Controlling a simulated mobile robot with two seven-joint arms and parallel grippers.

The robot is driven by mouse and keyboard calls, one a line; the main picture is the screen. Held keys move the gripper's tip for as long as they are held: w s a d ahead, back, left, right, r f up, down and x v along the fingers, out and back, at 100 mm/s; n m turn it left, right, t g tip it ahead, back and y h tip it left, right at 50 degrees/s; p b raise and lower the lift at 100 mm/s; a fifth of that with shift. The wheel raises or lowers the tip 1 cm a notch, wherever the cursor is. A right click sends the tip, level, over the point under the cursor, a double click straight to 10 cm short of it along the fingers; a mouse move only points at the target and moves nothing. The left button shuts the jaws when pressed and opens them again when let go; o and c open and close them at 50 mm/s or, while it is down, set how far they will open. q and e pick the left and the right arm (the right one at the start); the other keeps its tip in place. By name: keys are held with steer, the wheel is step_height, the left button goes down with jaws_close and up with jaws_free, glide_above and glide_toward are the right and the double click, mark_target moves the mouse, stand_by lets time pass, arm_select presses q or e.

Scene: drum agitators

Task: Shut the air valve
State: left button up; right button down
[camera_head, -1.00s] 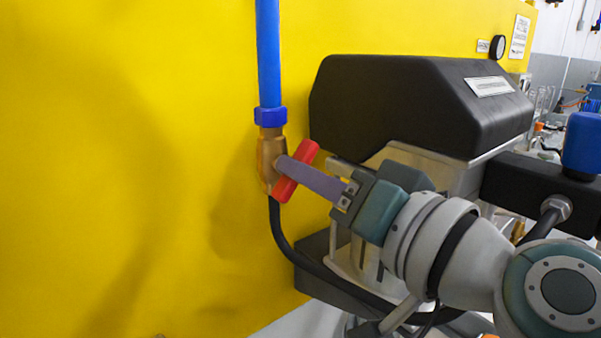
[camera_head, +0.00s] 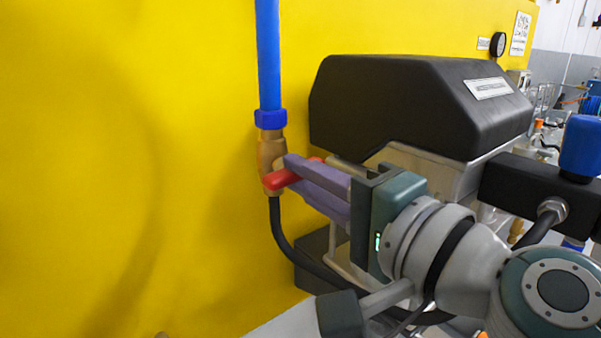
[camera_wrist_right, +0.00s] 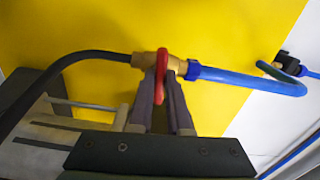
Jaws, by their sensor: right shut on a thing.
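The air valve has a brass body (camera_head: 270,150) below a blue pipe on the yellow wall. Its red handle (camera_head: 282,180) lies nearly level in the head view, tilted a little up to the right. My right gripper (camera_head: 288,172) is shut on the red handle, with one purple finger above it and one below. In the right wrist view the red handle (camera_wrist_right: 162,70) shows between the two finger tips (camera_wrist_right: 160,78), and the brass body (camera_wrist_right: 146,60) is just behind it. My left gripper is not in view.
A blue pipe (camera_head: 268,60) rises from the valve and a black hose (camera_head: 280,235) curves down from it. A black-covered machine (camera_head: 400,105) stands close to the right of the valve. The yellow wall (camera_head: 120,150) is clear on the left.

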steer(key=shift+m, duration=0.7)
steer(key=c, duration=0.9)
jaws_free()
steer(key=shift+o, duration=0.2)
steer(key=b+v, duration=0.1)
steer(key=v, duration=0.9)
steer(key=shift+b, duration=0.3)
